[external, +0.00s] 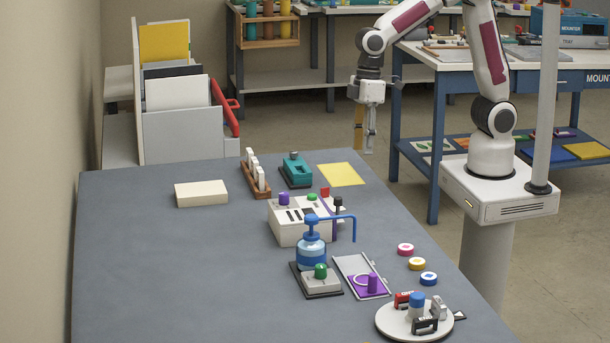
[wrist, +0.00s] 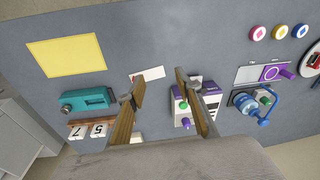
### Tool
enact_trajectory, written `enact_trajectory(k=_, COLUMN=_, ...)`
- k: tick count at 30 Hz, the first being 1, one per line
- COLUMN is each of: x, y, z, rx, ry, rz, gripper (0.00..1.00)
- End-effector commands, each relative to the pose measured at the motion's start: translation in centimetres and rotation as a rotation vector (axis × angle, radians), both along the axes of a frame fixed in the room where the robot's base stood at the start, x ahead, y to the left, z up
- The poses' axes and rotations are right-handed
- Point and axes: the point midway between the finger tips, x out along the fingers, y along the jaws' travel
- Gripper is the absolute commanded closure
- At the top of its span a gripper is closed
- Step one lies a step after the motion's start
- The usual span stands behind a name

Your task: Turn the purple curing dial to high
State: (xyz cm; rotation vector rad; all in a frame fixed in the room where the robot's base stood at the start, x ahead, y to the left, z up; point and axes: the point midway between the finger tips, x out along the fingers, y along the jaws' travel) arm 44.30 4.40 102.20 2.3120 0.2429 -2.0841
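The white control box (external: 292,231) stands mid-table, with a purple knob (external: 284,198) on top at its left and a green knob (external: 312,196) to the right. This purple knob looks like the curing dial; its setting is too small to read. In the wrist view, the box (wrist: 209,103) is partly hidden behind the right finger. Another purple knob (external: 372,282) stands upright on a purple plate closer to the camera. My gripper (external: 365,146) hangs in the air at the table's far right side, apart from the box. In the wrist view its fingers (wrist: 158,84) are spread, holding nothing.
A blue pump bottle (external: 311,250) with a bent spout stands just in front of the box. A teal device (external: 296,171) and a rack of white tiles (external: 255,174) stand behind it. A yellow sheet (external: 341,174) lies flat nearby. The table's left half (external: 150,270) is largely clear.

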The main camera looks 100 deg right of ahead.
Motion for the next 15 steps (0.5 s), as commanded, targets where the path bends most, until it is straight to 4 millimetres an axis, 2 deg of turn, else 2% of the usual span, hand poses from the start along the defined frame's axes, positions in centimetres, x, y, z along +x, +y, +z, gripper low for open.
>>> enact_trajectory(k=15, x=12.0, y=3.3, z=-3.2, rx=0.058, ry=-0.079, rz=0.219, gripper=0.65)
